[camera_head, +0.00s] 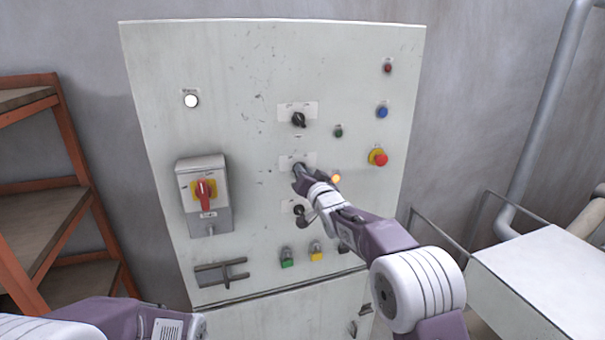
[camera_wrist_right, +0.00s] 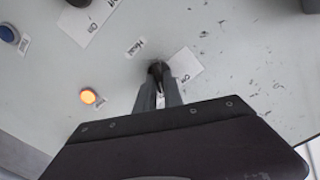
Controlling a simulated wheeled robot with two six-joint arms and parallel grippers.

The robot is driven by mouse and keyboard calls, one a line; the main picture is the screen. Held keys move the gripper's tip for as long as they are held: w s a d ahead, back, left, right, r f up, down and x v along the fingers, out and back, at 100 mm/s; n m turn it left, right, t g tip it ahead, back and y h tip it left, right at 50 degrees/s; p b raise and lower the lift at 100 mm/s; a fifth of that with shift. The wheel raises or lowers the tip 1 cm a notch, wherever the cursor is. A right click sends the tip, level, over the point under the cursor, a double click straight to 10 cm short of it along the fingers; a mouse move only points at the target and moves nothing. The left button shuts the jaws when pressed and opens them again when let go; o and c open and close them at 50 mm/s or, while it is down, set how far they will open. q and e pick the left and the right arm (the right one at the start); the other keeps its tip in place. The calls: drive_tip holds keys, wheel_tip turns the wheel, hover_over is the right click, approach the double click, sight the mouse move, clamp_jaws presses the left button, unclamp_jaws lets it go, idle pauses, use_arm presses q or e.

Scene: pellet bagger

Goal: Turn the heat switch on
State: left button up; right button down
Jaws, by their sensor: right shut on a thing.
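The grey control cabinet (camera_head: 240,70) has a column of black rotary switches. My right gripper (camera_head: 301,178) is at the middle switch, whose knob is mostly hidden by the fingers in the head view. In the right wrist view my right gripper (camera_wrist_right: 158,88) is shut on that black switch knob (camera_wrist_right: 156,69), in front of a white label plate. The small labels are too blurred to tell which switch is marked heat. An orange lamp (camera_head: 336,178) beside the gripped switch is lit; this lamp also shows in the right wrist view (camera_wrist_right: 87,96). My left gripper is out of view.
Another black switch (camera_head: 299,119) is above and one (camera_head: 299,210) is below, close to my right gripper. A red emergency button (camera_head: 380,159) is at the right. A red-handled main switch (camera_head: 204,192) is at the left. An orange-framed shelf (camera_head: 75,160) stands left of the cabinet.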

drive_tip(key=shift+d+r, duration=0.1)
drive_tip(key=shift+r, duration=0.35)
drive_tip(key=c, duration=1.7)
unclamp_jaws()
drive_tip(key=shift+o, duration=1.2)
drive_tip(key=shift+s+d+f, duration=0.1)
drive_tip(key=shift+f, duration=0.1)
drive_tip(key=b+v, duration=0.5)
drive_tip(key=v, duration=0.4)
